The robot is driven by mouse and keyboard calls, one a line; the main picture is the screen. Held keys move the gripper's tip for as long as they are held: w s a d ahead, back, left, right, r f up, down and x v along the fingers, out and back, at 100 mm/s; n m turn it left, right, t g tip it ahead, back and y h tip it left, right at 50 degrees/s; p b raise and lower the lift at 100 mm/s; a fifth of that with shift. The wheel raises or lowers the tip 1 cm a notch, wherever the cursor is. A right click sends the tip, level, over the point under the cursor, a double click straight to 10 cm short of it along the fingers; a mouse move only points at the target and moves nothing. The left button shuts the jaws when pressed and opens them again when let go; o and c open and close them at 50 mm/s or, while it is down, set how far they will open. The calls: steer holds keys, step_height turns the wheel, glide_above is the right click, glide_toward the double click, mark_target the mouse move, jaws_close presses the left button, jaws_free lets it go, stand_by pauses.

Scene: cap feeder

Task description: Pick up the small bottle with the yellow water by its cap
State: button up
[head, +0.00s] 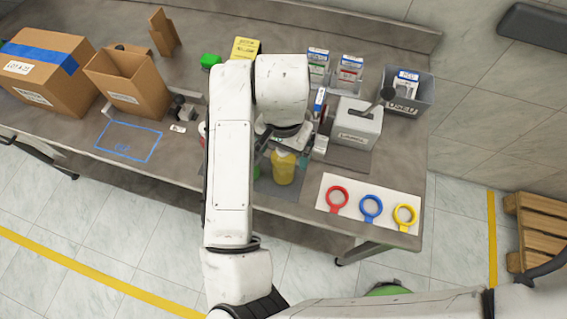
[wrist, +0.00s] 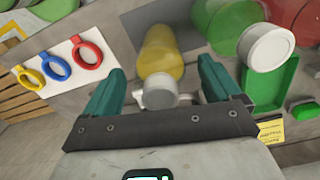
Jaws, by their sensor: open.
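The small bottle with yellow water (head: 283,170) stands at the front of the bench in the head view, partly behind my gripper (head: 275,148). In the wrist view the yellow bottle (wrist: 161,52) shows its pale grey cap (wrist: 159,92) towards me. My gripper (wrist: 162,72) is open, with one teal finger on each side of the cap in the picture. I see gaps between the cap and both fingers. I cannot tell exactly how far the fingertips reach down along the cap. In the head view the cap is hidden by my gripper.
A white board with coloured rings (head: 370,208) lies right of the bottle. A grey lever box (head: 355,128) stands behind.

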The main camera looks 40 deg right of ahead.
jaws_close()
stand_by(0.8)
steer(key=shift+r, duration=0.1)
